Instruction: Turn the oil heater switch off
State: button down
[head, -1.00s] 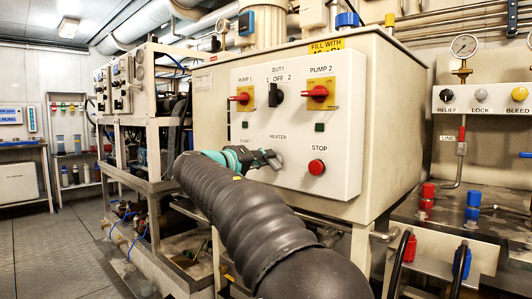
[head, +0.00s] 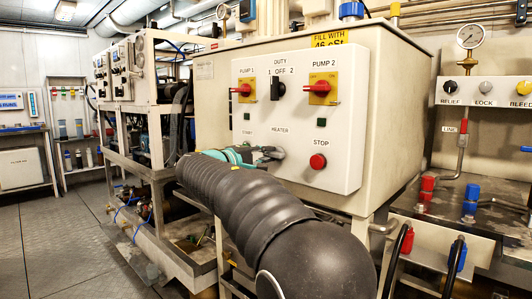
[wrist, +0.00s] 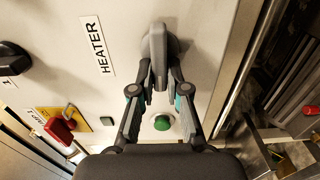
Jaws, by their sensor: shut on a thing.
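The oil heater switch is a grey knob with a long raised handle (wrist: 158,55), below the HEATER label (head: 280,131) on the white control panel. The label also shows in the wrist view (wrist: 97,46). The handle lies roughly parallel to the label's text. My gripper (head: 262,154) reaches it from the left. In the wrist view my gripper's fingers (wrist: 160,80) are closed on the near end of the handle, one on each side. In the head view the fingers partly hide the switch.
A green START button (wrist: 162,122) sits close under my fingers. The red STOP button (head: 318,161) is right of the switch. Red pump switches (head: 241,90) and the black duty switch (head: 277,88) are above. My thick dark arm covers the lower middle of the head view.

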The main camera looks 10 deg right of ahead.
dwell(0.4)
jog(key=c, duration=1.2)
grip_release()
jog(key=shift+o, duration=0.2)
jog(key=v, duration=1.2)
